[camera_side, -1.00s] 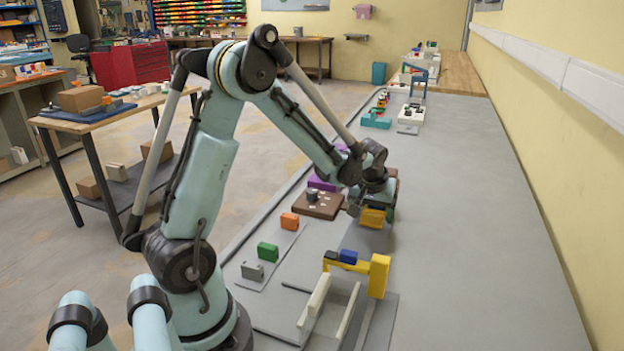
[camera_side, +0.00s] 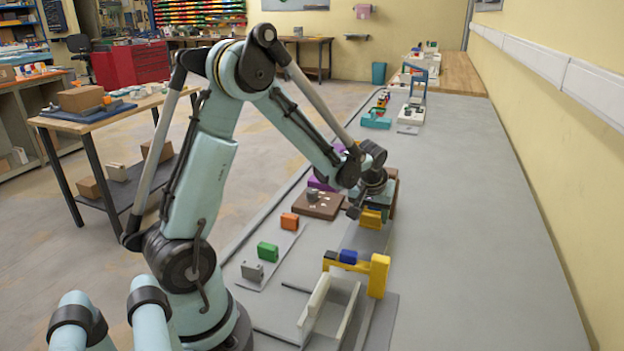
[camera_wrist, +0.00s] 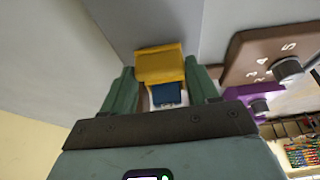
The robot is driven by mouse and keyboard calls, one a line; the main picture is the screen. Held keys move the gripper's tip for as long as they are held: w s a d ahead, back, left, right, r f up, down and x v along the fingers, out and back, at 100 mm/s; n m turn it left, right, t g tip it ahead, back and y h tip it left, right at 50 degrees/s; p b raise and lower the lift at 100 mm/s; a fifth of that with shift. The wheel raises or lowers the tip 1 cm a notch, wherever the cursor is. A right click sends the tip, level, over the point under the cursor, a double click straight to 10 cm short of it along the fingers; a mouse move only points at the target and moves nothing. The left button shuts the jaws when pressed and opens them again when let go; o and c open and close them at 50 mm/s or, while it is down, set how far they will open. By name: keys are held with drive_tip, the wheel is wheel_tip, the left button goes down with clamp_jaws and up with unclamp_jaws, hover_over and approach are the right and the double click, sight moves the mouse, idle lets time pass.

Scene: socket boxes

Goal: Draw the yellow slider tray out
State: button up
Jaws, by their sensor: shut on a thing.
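The yellow slider tray (camera_wrist: 160,66) sits between my two green fingers in the wrist view, with a blue part (camera_wrist: 166,95) between it and the palm. My gripper (camera_wrist: 162,80) is shut on the yellow tray. In the side view the yellow tray (camera_side: 371,219) shows just under my gripper (camera_side: 372,205), low over the grey bench. My wrist hides part of the tray and most of what stands behind it, so how far the tray is out cannot be told.
A brown numbered panel with a knob (camera_wrist: 284,62) and a purple block (camera_wrist: 255,92) lie close by. A yellow bracket with a blue block (camera_side: 378,275) stands nearer the camera. Orange (camera_side: 289,221) and green (camera_side: 268,252) blocks lie left. The bench's right side is clear.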

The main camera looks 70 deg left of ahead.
drive_tip(key=s+d, duration=0.7)
drive_tip(key=d, duration=0.1)
drive_tip(key=shift+s, duration=0.35)
drive_tip(key=o, duration=1.5)
drive_tip(key=shift+a, duration=0.1)
drive_tip(key=shift+r, duration=0.1)
drive_tip(key=v, duration=1.2)
